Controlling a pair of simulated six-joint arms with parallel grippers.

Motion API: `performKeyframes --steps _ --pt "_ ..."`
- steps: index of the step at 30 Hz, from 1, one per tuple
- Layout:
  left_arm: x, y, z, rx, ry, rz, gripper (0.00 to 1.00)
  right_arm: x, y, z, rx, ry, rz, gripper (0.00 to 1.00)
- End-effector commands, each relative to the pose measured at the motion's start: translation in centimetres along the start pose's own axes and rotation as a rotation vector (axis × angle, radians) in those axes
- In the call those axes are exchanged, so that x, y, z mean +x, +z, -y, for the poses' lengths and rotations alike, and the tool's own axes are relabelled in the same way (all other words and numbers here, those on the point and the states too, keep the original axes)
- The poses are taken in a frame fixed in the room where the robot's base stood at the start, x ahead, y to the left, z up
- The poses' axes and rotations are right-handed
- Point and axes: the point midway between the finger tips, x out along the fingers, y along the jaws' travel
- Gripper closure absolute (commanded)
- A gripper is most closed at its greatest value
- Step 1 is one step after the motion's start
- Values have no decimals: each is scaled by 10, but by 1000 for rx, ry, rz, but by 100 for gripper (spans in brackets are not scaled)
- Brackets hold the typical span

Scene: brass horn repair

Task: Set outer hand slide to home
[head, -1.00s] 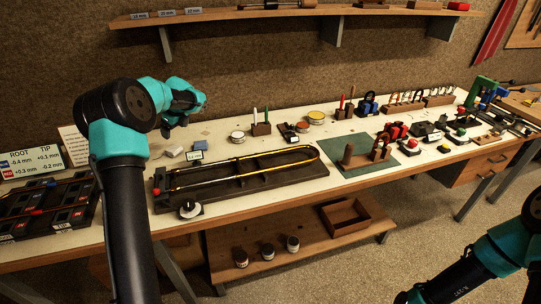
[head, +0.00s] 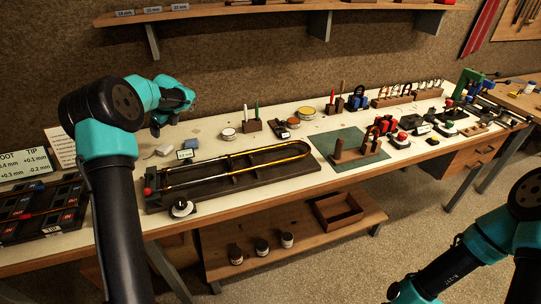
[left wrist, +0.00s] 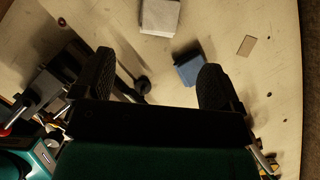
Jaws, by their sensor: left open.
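The brass outer hand slide (head: 295,148), a long U-shaped tube, lies along a dark wooden fixture (head: 240,182) on the bench. Its bow is at the right end, and a red knob (head: 147,191) is at the fixture's left end. My left gripper (head: 156,129) hangs above the bench behind the fixture's left end, apart from the slide. In the left wrist view my left gripper (left wrist: 156,72) is open, with nothing held between its fingers. The slide cannot be made out clearly there. My right arm is at the lower right of the head view; its fingers are out of frame.
A blue block (left wrist: 188,68) and a pale block (left wrist: 160,17) lie on the bench below my left gripper. A small display (head: 185,154) stands behind the fixture, and a round dial (head: 182,208) in front. A green mat (head: 345,158) with wooden posts is at right.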

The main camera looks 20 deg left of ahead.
Motion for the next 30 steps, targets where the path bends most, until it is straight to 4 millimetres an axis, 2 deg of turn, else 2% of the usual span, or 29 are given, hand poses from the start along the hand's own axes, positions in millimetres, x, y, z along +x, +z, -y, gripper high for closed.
performKeyframes --steps 4,8,11,14,19,24,27,30 --pt "0 0 0 0 0 0 10 0 0 0 0 0 0 59" --pt "-4 -5 3 13 0 -5 23 0 0 0 0 0 0 59" --pt "-17 -20 10 54 1 -22 32 0 0 0 0 0 0 59" --pt "-41 -48 22 134 3 -53 42 0 0 0 0 0 0 59" --pt "-101 -119 40 347 13 -132 58 0 0 0 0 0 0 59" --pt "-163 -193 44 584 21 -216 59 0 0 0 0 0 0 59" --pt "-192 -226 40 699 24 -256 59 0 0 0 0 0 0 59" --pt "-209 -246 36 774 29 -282 59 0 0 0 0 0 0 59"
